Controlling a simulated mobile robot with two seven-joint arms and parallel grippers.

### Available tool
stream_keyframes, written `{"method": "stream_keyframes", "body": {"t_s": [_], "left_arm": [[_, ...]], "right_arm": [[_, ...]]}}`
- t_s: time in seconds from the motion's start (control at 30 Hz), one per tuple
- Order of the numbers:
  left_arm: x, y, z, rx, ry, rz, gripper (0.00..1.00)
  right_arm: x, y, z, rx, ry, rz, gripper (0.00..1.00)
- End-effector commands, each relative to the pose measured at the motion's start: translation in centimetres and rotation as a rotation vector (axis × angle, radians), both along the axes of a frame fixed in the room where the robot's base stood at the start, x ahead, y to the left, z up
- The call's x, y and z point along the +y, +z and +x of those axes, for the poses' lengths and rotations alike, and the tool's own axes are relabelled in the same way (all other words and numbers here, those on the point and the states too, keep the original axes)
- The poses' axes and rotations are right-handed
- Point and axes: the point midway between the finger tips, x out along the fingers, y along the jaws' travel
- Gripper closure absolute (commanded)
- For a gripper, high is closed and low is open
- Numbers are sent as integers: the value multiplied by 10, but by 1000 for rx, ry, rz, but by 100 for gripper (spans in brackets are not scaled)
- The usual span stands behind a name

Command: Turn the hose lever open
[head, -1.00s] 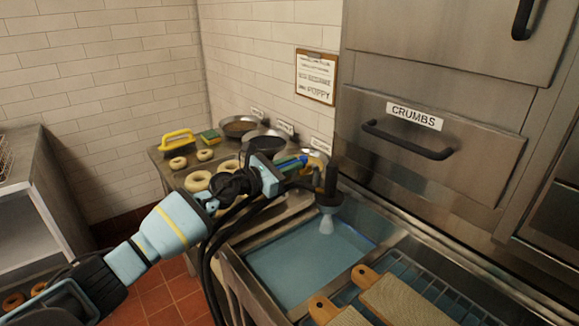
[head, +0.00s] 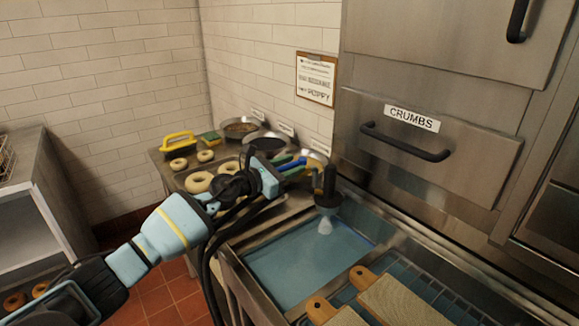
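My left gripper (head: 298,166) reaches in from the left, just left of and above the hose head. Blue and green bars show at its tip. Contact with the lever and the finger gap are too small to make out. My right gripper is not in view.
A steel counter behind my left arm holds bagels (head: 199,182), a yellow-handled tool (head: 178,140) and topping bowls (head: 241,128). Wooden boards (head: 400,300) lie over a rack at the front right. The CRUMBS drawer (head: 430,145) is closed above the sink.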

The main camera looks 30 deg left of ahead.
Motion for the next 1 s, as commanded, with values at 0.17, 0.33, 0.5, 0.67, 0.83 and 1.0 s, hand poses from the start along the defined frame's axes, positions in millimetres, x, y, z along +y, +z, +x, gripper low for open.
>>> {"method": "stream_keyframes", "body": {"t_s": [0.17,0.33,0.5,0.67,0.83,1.0], "left_arm": [[0,-1,-1,1,-1,1,63],[6,0,-11,0,1,1,63],[18,0,-34,1,0,3,63],[27,-1,-55,2,1,2,63],[33,-1,-67,2,-1,1,63],[35,0,-71,0,0,0,63]], "right_arm": [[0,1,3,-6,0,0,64],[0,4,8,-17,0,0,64],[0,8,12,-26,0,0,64],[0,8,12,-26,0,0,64],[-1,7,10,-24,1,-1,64],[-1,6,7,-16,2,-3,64]]}}
